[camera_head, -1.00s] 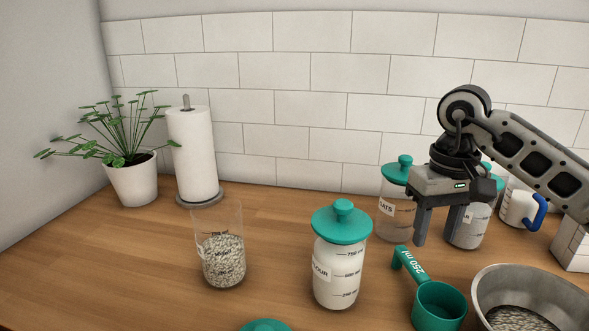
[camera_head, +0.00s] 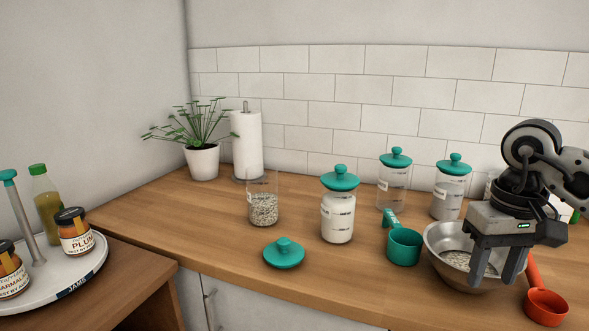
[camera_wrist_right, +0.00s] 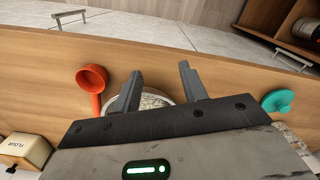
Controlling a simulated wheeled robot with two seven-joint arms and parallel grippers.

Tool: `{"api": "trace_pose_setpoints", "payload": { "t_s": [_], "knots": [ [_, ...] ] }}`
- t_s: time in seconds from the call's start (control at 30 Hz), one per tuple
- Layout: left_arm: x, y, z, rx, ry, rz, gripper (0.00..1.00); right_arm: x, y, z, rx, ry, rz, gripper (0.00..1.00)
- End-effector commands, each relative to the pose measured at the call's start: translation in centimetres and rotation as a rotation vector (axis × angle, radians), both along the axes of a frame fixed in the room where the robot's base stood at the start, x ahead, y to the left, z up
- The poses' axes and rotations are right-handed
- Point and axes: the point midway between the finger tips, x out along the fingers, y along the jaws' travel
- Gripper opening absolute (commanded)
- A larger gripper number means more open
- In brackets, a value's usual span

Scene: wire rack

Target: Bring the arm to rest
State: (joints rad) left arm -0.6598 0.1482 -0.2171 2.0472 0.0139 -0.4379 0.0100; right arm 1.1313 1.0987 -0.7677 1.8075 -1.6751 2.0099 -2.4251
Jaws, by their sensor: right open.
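My right gripper (camera_head: 497,276) is at the right of the head view, fingers pointing down, in front of the metal bowl (camera_head: 434,243). It is open, with nothing between its fingers. In the right wrist view the two fingers (camera_wrist_right: 158,88) stand apart, with the bowl's pale rim (camera_wrist_right: 150,99) behind them. The bowl holds grey grain-like contents, partly hidden by the gripper. My left gripper is in neither view.
On the counter stand a lidless jar (camera_head: 263,207), a teal lid (camera_head: 284,254), a flour jar (camera_head: 338,215), two more lidded jars, a green scoop (camera_head: 404,246) and a red scoop (camera_head: 546,308). A tray (camera_head: 88,266) of jam jars is at left.

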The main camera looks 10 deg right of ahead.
Motion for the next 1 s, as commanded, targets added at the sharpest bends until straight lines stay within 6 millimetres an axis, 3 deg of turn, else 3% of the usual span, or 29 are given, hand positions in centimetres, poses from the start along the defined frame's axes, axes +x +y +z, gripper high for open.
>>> {"api": "trace_pose_setpoints", "payload": {
  "t_s": [0.17,0.37,0.57,0.7,0.8,0.9,0.97,1.0],
  "knots": [
    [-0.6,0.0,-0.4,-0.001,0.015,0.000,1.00,0.3,4.2,-2.5,0.151,0.021,-0.040,0.43],
    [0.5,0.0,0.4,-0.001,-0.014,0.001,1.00,-0.1,9.9,-4.9,0.362,0.080,-0.128,0.43],
    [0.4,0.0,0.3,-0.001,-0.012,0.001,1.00,-1.7,17.9,-6.7,0.684,0.256,-0.319,0.43],
    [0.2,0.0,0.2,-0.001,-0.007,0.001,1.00,-3.8,26.2,-6.0,1.068,0.645,-0.679,0.43],
    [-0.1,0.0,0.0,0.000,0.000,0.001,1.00,-3.7,29.6,-4.0,1.315,1.104,-1.066,0.43],
    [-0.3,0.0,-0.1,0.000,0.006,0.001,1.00,-1.8,29.7,-3.7,1.445,1.663,-1.484,0.43],
    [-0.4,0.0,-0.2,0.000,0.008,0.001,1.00,-0.4,28.5,-5.1,1.456,2.044,-1.733,0.43],
    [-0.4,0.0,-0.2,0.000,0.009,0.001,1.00,0.3,27.3,-6.8,-1.280,-2.074,1.694,0.43]
  ]
}}
